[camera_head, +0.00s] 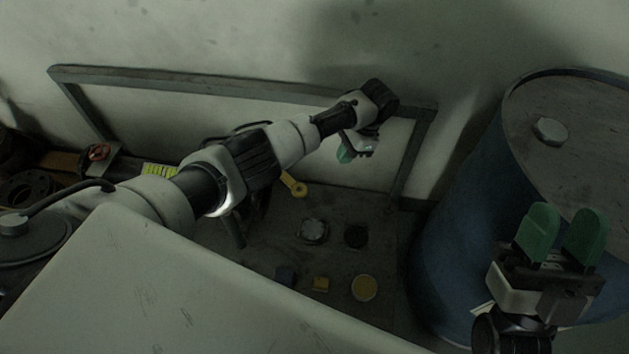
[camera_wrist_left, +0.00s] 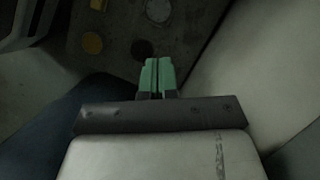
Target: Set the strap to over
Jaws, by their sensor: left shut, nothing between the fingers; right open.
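I cannot make out a strap in either view; my left arm covers the middle of the bench. My left gripper (camera_head: 345,155) is shut and empty, above the back right part of the bench near the grey frame. Its green fingertips lie together in the left wrist view (camera_wrist_left: 157,76), with nothing between them. My right gripper (camera_head: 563,234) is open and empty in front of the blue barrel (camera_head: 455,240). A dark curved piece (camera_head: 238,132) shows partly behind my left arm; I cannot tell what it is.
The bench (camera_head: 385,258) holds a yellow ring-ended piece (camera_head: 295,185), a pale round part (camera_head: 313,230), a black disc (camera_head: 356,236), a yellow disc (camera_head: 364,288) and small blocks. A grey frame (camera_head: 420,140) stands along the wall. Dark flanged parts (camera_head: 25,190) lie far left.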

